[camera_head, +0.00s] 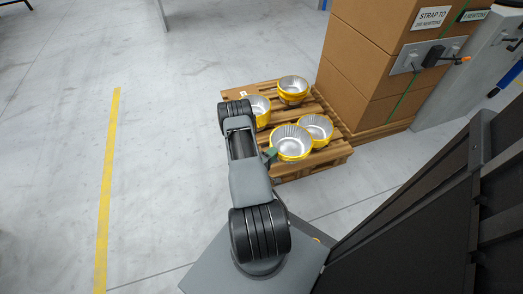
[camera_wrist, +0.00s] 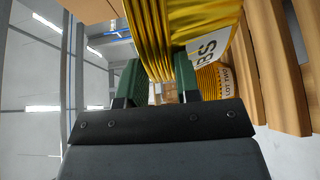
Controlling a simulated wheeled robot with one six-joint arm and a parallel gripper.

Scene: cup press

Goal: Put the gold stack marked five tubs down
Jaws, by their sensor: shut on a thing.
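A gold stack of tubs (camera_head: 291,148) with a silver inside is at the front of the wooden pallet (camera_head: 310,168) in the head view. My gripper (camera_head: 270,154) is at its left side, largely hidden by my arm. In the wrist view the green fingers of my gripper (camera_wrist: 158,76) are shut on the gold stack (camera_wrist: 175,25). A white label on it shows only the letters "BS"; the number is out of sight. I cannot tell whether its base touches the pallet.
Other gold stacks stand on the pallet: back (camera_head: 293,97), left (camera_head: 261,117) and right (camera_head: 318,135), close to the held one. Tall cardboard boxes (camera_head: 365,60) rise behind at the right. The floor left of the pallet is clear, with a yellow line (camera_head: 107,190).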

